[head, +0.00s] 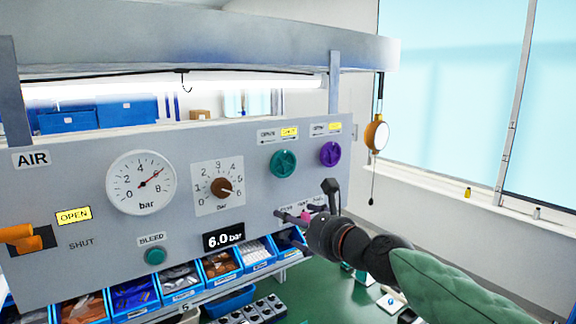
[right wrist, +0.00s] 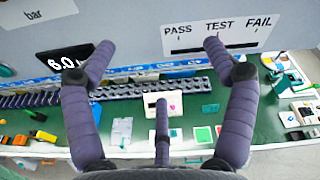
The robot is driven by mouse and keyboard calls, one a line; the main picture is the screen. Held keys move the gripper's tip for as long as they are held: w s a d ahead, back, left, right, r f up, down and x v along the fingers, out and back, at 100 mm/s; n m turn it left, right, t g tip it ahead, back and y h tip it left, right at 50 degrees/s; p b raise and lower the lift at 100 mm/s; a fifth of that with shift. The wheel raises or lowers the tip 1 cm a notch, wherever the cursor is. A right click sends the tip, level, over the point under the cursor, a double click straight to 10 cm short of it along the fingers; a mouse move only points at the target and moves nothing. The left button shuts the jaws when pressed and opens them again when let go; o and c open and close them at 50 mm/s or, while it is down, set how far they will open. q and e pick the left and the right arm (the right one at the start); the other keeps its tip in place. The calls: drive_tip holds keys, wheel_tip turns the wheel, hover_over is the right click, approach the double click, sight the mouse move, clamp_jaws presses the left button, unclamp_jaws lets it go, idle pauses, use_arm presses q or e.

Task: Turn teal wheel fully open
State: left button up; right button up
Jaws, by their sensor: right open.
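The teal wheel (head: 283,163) is a round knob on the upper right of the grey panel (head: 110,240). Above it is a small label pair, the right one lit yellow, too small to read surely. My right gripper (head: 307,203) is below and slightly right of the wheel, apart from it, in front of the panel's lower edge. In the right wrist view my right gripper (right wrist: 158,48) has its fingers spread wide with nothing between them. The teal wheel is not identifiable in that view. My left gripper is in neither view.
A purple wheel (head: 330,153) sits right of the teal one. A pressure gauge (head: 141,182), brown dial (head: 221,187), teal bleed button (head: 155,256) and orange lever (head: 27,238) are further left. Part bins (head: 135,296) stand below.

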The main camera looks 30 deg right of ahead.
sight(285, 165)
drive_tip(key=s+r+m+t+p, duration=0.25)
drive_tip(key=s+r, duration=0.45)
drive_tip(key=r, duration=0.5)
drive_tip(key=shift+g, duration=0.25)
drive_tip(key=w, duration=0.7)
drive_tip(key=w+b, duration=0.1)
drive_tip(key=w, duration=0.3)
drive_tip(key=shift+w+f, duration=0.15)
drive_tip(key=shift+f, duration=0.15)
drive_tip(key=c, duration=1.1)
